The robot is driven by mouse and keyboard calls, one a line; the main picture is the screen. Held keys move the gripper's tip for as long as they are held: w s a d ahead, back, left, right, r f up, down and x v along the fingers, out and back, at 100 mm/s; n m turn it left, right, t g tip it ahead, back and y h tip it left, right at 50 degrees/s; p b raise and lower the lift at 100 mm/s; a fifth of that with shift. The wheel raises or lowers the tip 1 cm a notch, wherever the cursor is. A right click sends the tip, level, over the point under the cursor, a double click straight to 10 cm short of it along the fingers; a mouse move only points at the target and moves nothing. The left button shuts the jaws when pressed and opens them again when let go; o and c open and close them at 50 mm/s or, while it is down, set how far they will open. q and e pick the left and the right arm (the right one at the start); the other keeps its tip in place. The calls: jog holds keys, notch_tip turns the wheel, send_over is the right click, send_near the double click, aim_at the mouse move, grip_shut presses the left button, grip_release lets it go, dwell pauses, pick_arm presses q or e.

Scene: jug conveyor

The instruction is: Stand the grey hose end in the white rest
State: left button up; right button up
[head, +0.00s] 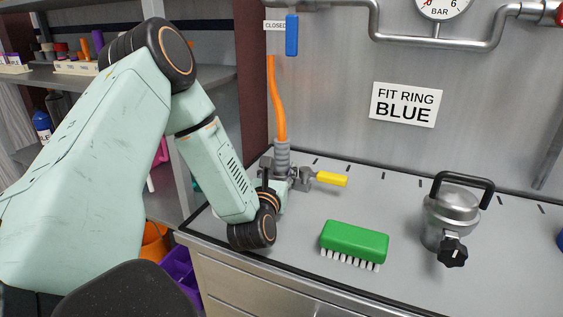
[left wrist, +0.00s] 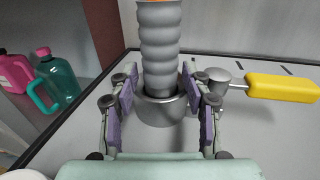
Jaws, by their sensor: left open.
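The grey hose end (head: 282,153) is a ribbed sleeve at the bottom of the orange hose (head: 276,95). It stands upright at the back left of the worktop, its lower end in a metal collar with a yellow-handled lever beside it. The left wrist view shows the ribbed hose end (left wrist: 159,45) and the collar (left wrist: 160,110) close up. My left gripper (head: 286,180) is low at the hose end. Its open fingers (left wrist: 159,80) stand on either side, with gaps visible. I cannot make out the white rest. My right gripper is not in view.
The yellow handle (head: 332,179) sticks out to the right. A green brush (head: 354,242) and a metal jug (head: 440,218) stand further right on the worktop (head: 400,200). A wall sign reads "FIT RING BLUE" (head: 405,104). Shelves are at left.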

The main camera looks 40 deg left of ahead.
pick_arm(q)
jog(key=shift+x, duration=1.15)
jog(key=shift+s, duration=0.1)
jog(key=shift+c, duration=0.5)
grip_shut()
